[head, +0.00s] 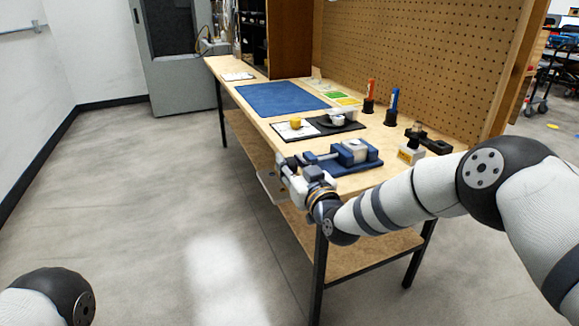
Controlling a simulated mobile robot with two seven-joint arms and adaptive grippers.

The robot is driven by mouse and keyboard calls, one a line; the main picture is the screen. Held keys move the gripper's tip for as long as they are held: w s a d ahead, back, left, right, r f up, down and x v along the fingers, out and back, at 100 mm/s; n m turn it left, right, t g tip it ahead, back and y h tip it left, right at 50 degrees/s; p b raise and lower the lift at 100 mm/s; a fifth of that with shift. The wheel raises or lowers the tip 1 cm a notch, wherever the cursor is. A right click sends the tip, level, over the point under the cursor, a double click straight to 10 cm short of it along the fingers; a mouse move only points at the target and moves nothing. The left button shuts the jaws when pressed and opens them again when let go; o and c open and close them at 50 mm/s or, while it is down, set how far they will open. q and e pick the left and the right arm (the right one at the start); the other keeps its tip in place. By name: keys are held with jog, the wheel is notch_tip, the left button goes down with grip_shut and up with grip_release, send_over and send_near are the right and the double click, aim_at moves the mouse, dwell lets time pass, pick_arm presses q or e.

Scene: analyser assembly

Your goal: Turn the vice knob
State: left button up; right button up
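The blue vice (352,168) sits on the near end of the workbench, with a light cylindrical part in its jaws. Its screw end points left toward the bench's front edge. My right gripper (281,165) is at that edge, at the screw end of the vice. The knob cannot be made out apart from the gripper, so I cannot tell whether the fingers touch it or are closed. My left gripper is out of view; only a piece of my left arm shows at the bottom left.
The wooden workbench (245,97) carries a blue mat (280,98), a dark tray with small parts, red and blue upright tools (393,100) and a black fixture (429,141) behind the vice. A pegboard (420,60) rises behind. The floor at left is clear.

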jog(key=shift+w+a+r, duration=0.1)
jog(key=shift+w+a, duration=0.05)
jog(key=shift+w, duration=0.3)
grip_shut()
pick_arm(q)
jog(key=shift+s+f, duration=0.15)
pick_arm(e)
jog(key=shift+r+g+p, duration=0.25)
jog(key=shift+g+p, duration=0.25)
jog(key=shift+g, duration=0.2)
jog(key=shift+w+g+h+p, duration=0.15)
jog(key=shift+g+h+p, duration=0.2)
jog(key=shift+g, duration=0.25)
jog(key=shift+a+f+g+h, duration=0.15)
jog(key=shift+g+h, duration=0.1)
jog(key=shift+g, duration=0.25)
jog(key=shift+d+f+g+h, duration=0.1)
jog(key=shift+g+h, duration=0.1)
jog(key=shift+g, duration=0.3)
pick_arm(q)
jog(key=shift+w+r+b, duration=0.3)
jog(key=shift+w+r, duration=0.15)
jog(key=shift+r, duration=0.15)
pick_arm(e)
jog(key=shift+w+f+g+h, duration=0.1)
jog(key=shift+f+g+h, duration=0.15)
jog(key=shift+g, duration=0.75)
jog(key=shift+r, duration=0.1)
